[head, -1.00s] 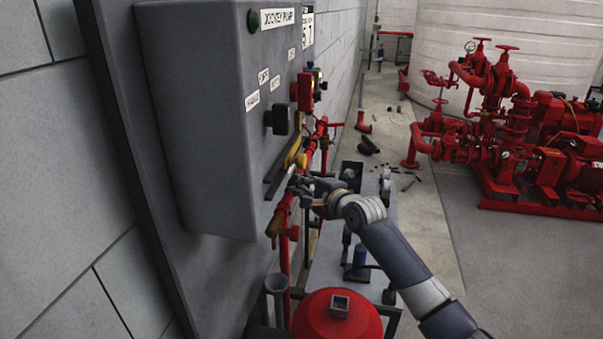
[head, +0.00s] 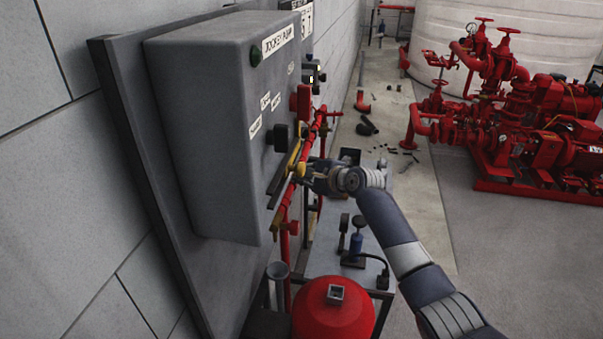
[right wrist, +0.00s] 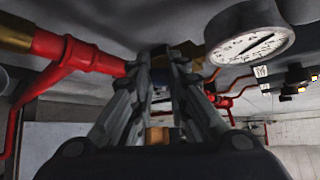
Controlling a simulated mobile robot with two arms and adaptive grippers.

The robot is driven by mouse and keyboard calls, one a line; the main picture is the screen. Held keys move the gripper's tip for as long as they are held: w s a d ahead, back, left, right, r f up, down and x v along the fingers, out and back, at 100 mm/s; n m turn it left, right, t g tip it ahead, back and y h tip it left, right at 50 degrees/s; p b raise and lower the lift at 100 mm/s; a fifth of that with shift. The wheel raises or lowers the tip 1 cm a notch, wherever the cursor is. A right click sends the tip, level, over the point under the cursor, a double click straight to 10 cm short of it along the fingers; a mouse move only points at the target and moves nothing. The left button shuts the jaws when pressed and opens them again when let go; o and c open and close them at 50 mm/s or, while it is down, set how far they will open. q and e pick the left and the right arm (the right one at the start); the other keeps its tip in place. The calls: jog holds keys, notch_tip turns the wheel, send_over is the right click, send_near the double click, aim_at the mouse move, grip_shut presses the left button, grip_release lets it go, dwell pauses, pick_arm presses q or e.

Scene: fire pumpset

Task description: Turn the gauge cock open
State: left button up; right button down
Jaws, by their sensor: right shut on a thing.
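A brass-yellow fitting (head: 299,169), which looks like the gauge cock, sits on the red pipework beside the grey jockey pump box. My right gripper (head: 312,172) reaches it from the right with its fingertips at or close against it. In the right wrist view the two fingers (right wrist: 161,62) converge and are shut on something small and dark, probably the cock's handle. The fingers hide most of it, so I cannot tell the handle's angle. A round white-faced pressure gauge (right wrist: 250,42) is just right of the fingers. My left gripper is out of view.
The grey box labelled JOCKEY PUMP (head: 208,130) stands close to the left of the gripper. Red pipe (right wrist: 75,55) runs beside the fingers. A red round vessel (head: 332,315) and a grey bench (head: 345,240) are below. Open floor (head: 500,250) lies to the right.

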jog(key=shift+f, duration=0.1)
jog(key=c, duration=1.8)
grip_release()
jog(key=shift+v, duration=6)
